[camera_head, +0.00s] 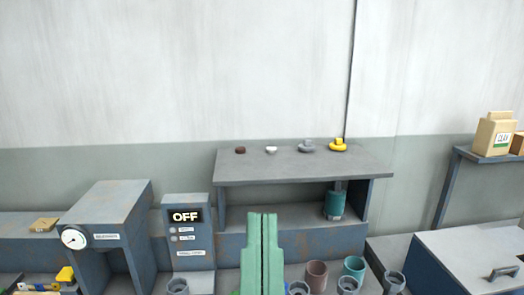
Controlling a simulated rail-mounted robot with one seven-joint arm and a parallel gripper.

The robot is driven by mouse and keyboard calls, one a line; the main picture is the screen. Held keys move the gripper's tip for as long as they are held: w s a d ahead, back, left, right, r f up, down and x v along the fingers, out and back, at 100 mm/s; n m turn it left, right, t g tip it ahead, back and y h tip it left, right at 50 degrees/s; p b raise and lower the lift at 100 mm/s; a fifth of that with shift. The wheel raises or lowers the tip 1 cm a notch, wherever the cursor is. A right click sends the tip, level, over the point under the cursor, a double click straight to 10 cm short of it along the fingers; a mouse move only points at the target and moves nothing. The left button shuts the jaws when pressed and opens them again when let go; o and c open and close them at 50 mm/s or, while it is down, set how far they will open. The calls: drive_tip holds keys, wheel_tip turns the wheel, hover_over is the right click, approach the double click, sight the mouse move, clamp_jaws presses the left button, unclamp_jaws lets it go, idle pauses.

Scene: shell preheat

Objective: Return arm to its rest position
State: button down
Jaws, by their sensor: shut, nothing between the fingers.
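My gripper (262,222) shows at the bottom middle of the head view as two green fingers pointing up, pressed together with nothing between them. It stands in front of the grey-blue shelf unit (300,168), apart from it as far as I can see. The fingers cover part of the shelf's lower front. The rest of my arm is out of view below.
Several cups, including a brown cup (316,276) and a teal cup (354,268), stand right of my gripper. A control box reading OFF (188,240) and a gauge machine (105,220) are left. A lidded box (470,262) is right.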

wheel_tip(320, 180, up, 21)
drive_tip(key=p, duration=1.7)
drive_tip(key=shift+a, duration=0.15)
